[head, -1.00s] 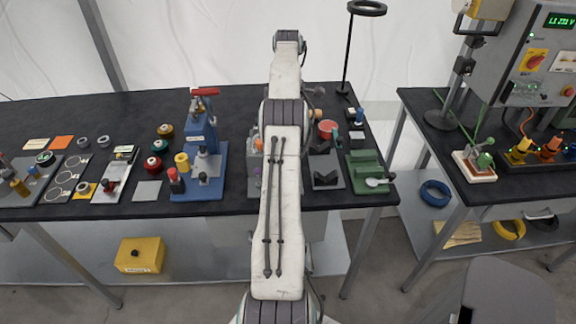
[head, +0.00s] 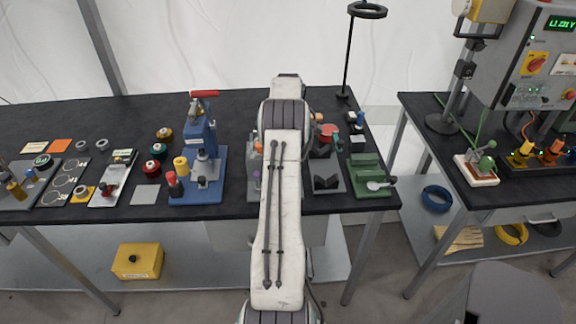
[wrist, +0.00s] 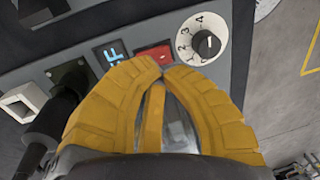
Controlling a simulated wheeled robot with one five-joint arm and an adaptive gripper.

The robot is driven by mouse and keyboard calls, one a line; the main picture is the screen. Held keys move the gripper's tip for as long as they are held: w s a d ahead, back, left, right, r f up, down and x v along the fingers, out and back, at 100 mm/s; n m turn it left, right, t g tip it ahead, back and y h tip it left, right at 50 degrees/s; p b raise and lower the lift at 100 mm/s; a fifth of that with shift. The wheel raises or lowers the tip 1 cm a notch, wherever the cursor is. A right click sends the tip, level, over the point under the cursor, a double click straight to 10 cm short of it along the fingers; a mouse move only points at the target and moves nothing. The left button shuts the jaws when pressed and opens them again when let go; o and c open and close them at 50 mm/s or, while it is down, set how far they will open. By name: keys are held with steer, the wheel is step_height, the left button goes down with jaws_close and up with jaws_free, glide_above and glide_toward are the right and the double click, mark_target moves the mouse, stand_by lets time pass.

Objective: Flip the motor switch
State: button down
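In the wrist view a grey panel carries a red switch (wrist: 152,53), which looks like a rocker and may be the motor switch; its lettering is too small to read. The gripper looks shut, with nothing seen held between the tips. In the head view my own arm hides the gripper and the red switch.
A white numbered dial (wrist: 208,40) with a black knob sits right of the switch, and a small blue-lit display (wrist: 110,52) left of it. A white square frame (wrist: 22,103) is farther left. The black bench (head: 110,115) holds a blue press (head: 200,165) and several small parts.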

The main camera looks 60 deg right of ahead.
steer(key=shift+s+a+f+p, duration=0.1)
steer(key=shift+f+p, duration=0.75)
steer(key=shift+p, duration=0.2)
steer(key=shift+s+a+f+p, duration=0.1)
steer(key=shift+f+p, duration=0.7)
steer(key=shift+p, duration=0.2)
steer(key=shift+f, duration=0.1)
